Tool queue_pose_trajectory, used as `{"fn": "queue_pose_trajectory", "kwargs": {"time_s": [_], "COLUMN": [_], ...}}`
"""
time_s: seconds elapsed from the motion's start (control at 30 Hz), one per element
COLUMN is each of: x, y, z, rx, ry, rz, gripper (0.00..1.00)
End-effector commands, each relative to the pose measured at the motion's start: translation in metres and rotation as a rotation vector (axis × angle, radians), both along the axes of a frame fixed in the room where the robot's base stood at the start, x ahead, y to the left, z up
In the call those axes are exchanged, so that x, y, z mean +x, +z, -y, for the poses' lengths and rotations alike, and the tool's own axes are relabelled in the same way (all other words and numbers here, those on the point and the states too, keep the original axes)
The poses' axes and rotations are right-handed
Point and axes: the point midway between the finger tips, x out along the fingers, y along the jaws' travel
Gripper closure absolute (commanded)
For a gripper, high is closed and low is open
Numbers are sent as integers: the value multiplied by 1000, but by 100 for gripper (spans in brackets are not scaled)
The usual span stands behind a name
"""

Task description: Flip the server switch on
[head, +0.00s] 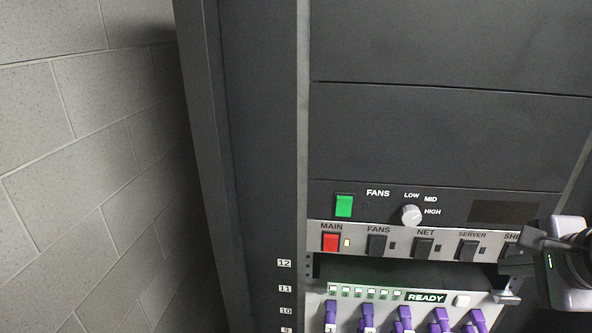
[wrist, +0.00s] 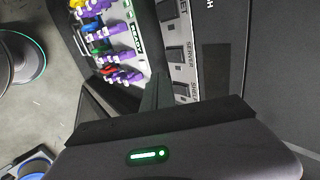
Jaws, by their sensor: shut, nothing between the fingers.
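The server switch (head: 468,250) is a black rocker under the label SERVER on the grey switch strip (head: 311,234). The small lamp to its right is dark. The switch also shows in the wrist view (wrist: 178,54). My gripper (head: 523,250) is shut and empty at the right of the head view, to the right of the server switch and in front of the strip's last switch and its label. In the wrist view the closed fingers (wrist: 155,93) point toward the strip, near the rocker marked SHELF (wrist: 183,91). I see no contact with the server switch.
Along the strip, a red MAIN switch (head: 331,242) has a lit yellow lamp; black FANS (head: 376,245) and NET (head: 423,248) rockers follow. Above are a green button (head: 344,206) and a knob (head: 411,215). Below, purple plugs (head: 404,318) stick out under a READY panel.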

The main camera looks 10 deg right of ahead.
Motion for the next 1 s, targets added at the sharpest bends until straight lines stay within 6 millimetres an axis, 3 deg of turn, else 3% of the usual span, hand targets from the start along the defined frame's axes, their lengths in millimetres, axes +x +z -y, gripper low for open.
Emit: {"fn": "queue_pose_trajectory", "kwargs": {"time_s": [0.17,0.6,0.8,1.0], "x": [6,65,95,104], "y": [-5,-75,-77,-79], "z": [1,15,22,25], "rx": [1,2,-1,-1], "ry": [2,1,2,-1], "rz": [1,-2,1,1], "gripper": [100,100,100,100]}}
